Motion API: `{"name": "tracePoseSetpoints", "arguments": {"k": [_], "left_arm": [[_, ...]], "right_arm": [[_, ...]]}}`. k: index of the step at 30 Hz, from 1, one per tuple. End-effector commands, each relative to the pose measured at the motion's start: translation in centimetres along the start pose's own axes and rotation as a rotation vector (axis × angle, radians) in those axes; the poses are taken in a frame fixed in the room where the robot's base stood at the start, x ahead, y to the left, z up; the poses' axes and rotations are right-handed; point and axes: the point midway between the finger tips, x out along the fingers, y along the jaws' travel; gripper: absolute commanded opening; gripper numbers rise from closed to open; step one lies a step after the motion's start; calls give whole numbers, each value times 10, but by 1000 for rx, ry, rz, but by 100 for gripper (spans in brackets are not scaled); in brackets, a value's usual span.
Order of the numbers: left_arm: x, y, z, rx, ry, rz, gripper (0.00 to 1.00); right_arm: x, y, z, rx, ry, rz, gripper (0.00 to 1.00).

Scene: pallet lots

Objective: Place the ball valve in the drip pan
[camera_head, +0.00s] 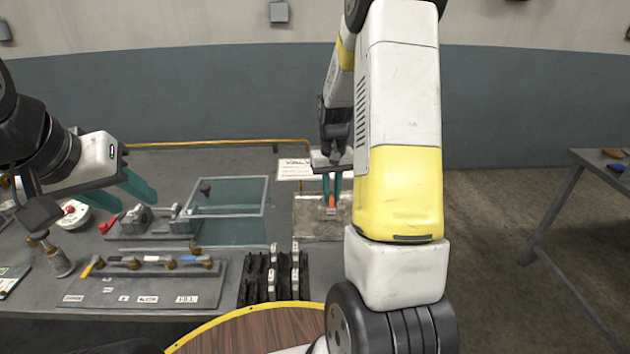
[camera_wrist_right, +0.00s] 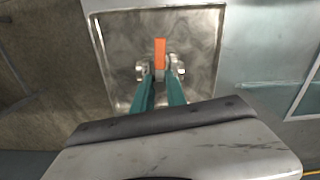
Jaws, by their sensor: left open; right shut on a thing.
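The ball valve (camera_head: 331,202) has an orange handle and a metal body, which shows more clearly in the right wrist view (camera_wrist_right: 160,52). My right gripper (camera_head: 331,185) points down with its teal fingers shut on the valve; it also shows in the right wrist view (camera_wrist_right: 160,80). The drip pan (camera_head: 310,230) is a shallow square metal tray, seen from above in the right wrist view (camera_wrist_right: 115,35). The valve is over the pan's inside; I cannot tell whether it touches the bottom. My left gripper (camera_head: 142,188) is open and empty over the bench's left side.
A clear-walled box (camera_head: 228,210) stands left of the pan. A black slotted rack (camera_head: 272,275) and a board with labelled fittings (camera_head: 150,282) lie in front. A white sign (camera_head: 294,169) stands behind the pan. Another table (camera_head: 600,160) is far right.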

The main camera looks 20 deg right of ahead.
Motion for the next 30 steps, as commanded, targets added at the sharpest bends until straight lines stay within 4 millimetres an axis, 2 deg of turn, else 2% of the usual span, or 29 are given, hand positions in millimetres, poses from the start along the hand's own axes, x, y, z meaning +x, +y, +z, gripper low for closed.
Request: {"name": "tracePoseSetpoints", "arguments": {"k": [2, 3, 5, 6, 17, 20, 30], "left_arm": [[0, 0, 0, 0, 0, 0, 42], [0, 0, 0, 0, 0, 0, 42], [0, 0, 0, 0, 0, 0, 42], [0, 0, 0, 0, 0, 0, 42], [0, 0, 0, 0, 0, 0, 42], [0, 0, 0, 0, 0, 0, 42], [0, 0, 0, 0, 0, 0, 42]], "right_arm": [[1, 0, 0, 0, 1, 0, 0], [1, 0, 0, 0, -1, 0, 25], [1, 0, 0, 0, -1, 0, 37], [1, 0, 0, 0, -1, 0, 39], [-3, 0, 0, 0, 2, 0, 39], [-15, 0, -1, 0, 3, 0, 39], [-87, 0, -1, -1, 5, 0, 39]]}}
